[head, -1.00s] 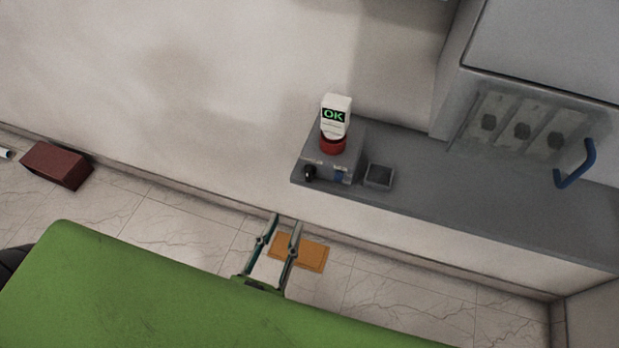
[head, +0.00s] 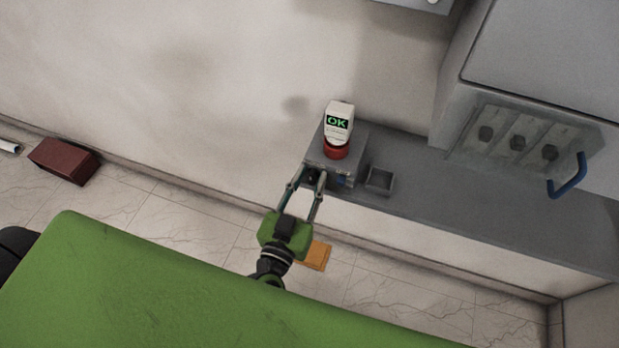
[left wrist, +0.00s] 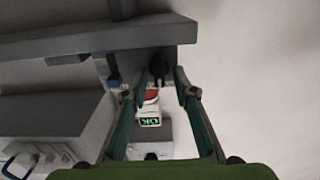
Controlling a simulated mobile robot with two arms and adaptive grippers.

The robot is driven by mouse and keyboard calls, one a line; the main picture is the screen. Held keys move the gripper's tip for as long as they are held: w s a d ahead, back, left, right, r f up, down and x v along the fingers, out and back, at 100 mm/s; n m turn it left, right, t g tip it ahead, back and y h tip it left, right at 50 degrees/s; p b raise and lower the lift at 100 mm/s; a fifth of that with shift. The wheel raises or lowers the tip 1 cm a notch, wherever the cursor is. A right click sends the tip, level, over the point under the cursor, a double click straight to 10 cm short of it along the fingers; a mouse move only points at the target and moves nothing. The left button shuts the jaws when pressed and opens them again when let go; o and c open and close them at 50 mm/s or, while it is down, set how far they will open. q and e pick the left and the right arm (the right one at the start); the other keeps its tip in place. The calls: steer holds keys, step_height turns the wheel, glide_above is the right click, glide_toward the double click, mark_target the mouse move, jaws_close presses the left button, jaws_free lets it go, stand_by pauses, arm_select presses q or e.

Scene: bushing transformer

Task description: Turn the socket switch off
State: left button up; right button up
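A grey box (head: 355,144) sits at the left end of the grey shelf, with a red base and a white "OK" display (head: 338,118) on top. Its front carries a black knob, seen in the left wrist view (left wrist: 158,68), and a small blue part (left wrist: 113,79) beside it. I take the knob to be the socket switch. My left gripper (head: 307,179) is open at the front of the box. In the left wrist view the two fingers (left wrist: 159,83) stand on either side of the knob; whether they touch it I cannot tell. My right gripper is not in view.
A small grey square tray (head: 380,180) lies on the shelf (head: 430,195) right of the box. A panel with several dark knobs (head: 517,143) and a blue handle (head: 568,177) is farther right. A dark red block (head: 63,160) and an orange piece (head: 318,257) are on the floor.

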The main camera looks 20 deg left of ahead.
arm_select(q)
jaws_close()
steer(key=shift+n, duration=0.4)
steer(key=n+p, duration=0.1)
steer(key=n, duration=0.1)
steer(key=shift+a+n, duration=0.15)
steer(key=shift+n, duration=0.25)
steer(key=n, duration=0.9)
steer(key=shift+a+f, duration=0.3)
steer(key=shift+f, duration=0.05)
steer(key=n, duration=0.5)
steer(key=shift+f+b, duration=0.25)
steer(key=shift+b, duration=0.15)
steer(key=shift+n, duration=0.3)
